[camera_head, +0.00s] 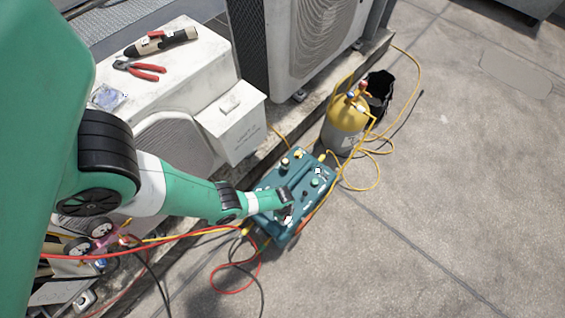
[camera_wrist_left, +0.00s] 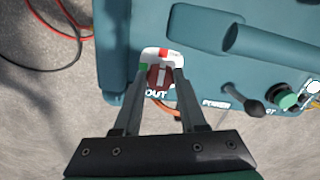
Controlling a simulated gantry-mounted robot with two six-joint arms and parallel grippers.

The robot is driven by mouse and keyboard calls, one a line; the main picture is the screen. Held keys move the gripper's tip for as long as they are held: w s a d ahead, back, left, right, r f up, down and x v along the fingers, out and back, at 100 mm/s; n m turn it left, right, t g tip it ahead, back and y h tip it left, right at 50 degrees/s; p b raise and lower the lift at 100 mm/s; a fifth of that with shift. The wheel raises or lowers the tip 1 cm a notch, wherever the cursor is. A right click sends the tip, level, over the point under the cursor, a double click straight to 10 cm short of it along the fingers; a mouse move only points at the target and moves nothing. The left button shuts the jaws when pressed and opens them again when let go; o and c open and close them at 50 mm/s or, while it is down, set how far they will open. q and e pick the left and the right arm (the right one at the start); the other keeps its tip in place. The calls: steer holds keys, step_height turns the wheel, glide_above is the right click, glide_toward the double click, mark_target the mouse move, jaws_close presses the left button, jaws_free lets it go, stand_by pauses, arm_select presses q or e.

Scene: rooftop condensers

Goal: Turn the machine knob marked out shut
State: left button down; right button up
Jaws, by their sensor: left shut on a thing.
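The teal machine (camera_head: 295,187) sits on the concrete, and its top fills much of the left wrist view (camera_wrist_left: 160,22). The knob marked OUT (camera_wrist_left: 159,77) is red, on a white plate with a green mark at left and a red mark at top. My left gripper (camera_wrist_left: 163,82) has its two fingers on either side of this knob, shut on it. In the head view my left gripper (camera_head: 285,205) reaches over the machine's near end and hides the knob. My right gripper is in neither view.
A black lever (camera_wrist_left: 252,108) and a green knob (camera_wrist_left: 288,101) stand right of the gripper on the machine. Red, yellow and black hoses lie around it. A yellow tank (camera_head: 345,125) and black bucket (camera_head: 380,88) stand behind. White condenser units are at left; open concrete is at right.

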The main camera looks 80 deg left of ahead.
arm_select(q)
steer(key=shift+c, duration=2.3)
jaws_free()
step_height(320, 180, up, 12)
steer(key=p, duration=1.1)
steer(key=shift+f, duration=0.2)
